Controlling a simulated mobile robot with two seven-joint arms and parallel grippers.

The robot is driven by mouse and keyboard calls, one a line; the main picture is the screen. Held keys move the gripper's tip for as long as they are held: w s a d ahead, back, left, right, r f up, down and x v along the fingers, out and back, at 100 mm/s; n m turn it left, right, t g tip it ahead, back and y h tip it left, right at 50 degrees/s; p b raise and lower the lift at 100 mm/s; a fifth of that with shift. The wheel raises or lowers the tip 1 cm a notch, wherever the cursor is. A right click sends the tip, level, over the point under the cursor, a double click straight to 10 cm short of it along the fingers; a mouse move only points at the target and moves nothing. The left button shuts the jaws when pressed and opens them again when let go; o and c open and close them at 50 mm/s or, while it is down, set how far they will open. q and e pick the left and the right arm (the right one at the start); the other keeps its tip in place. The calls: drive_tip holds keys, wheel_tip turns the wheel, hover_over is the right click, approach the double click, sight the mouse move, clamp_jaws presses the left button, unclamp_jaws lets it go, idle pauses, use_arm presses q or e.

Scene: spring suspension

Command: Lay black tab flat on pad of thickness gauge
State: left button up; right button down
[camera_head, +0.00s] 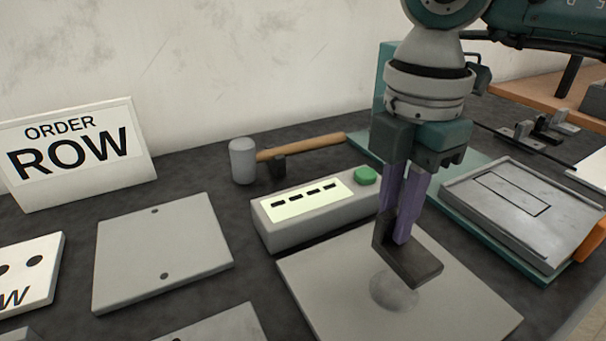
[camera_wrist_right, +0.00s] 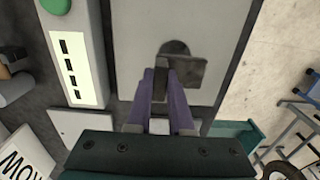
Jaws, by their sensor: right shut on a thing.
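My right gripper (camera_head: 398,222) is shut on the black tab (camera_head: 420,265), a dark angled piece with an upright part at the fingers and a flat foot. The tab is over the thickness gauge's grey plate (camera_head: 330,298), close above the round grey pad (camera_head: 388,296) and partly covering it. I cannot tell whether it touches the pad. In the right wrist view the tab (camera_wrist_right: 190,73) sits at the purple fingertips, overlapping the dark round pad (camera_wrist_right: 174,47). The gauge's display (camera_head: 306,199) shows several dashes, beside a green button (camera_head: 365,175). My left gripper is not in view.
A mallet (camera_head: 243,161) lies behind the gauge. An order sign (camera_head: 75,150) and flat grey plates (camera_head: 190,250) are on the left. A grey tray (camera_head: 525,205) on a teal base is close on the right. The plate around the pad is clear.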

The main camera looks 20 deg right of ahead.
sight(387, 249)
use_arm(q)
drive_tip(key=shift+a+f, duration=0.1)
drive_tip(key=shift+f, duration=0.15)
use_arm(e)
drive_tip(key=shift+f, duration=2.8)
use_arm(q)
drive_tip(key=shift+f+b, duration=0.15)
drive_tip(key=shift+b, duration=0.2)
use_arm(e)
drive_tip(key=shift+f, duration=0.2)
drive_tip(key=c, duration=0.8)
unclamp_jaws()
drive_tip(key=shift+r, duration=0.1)
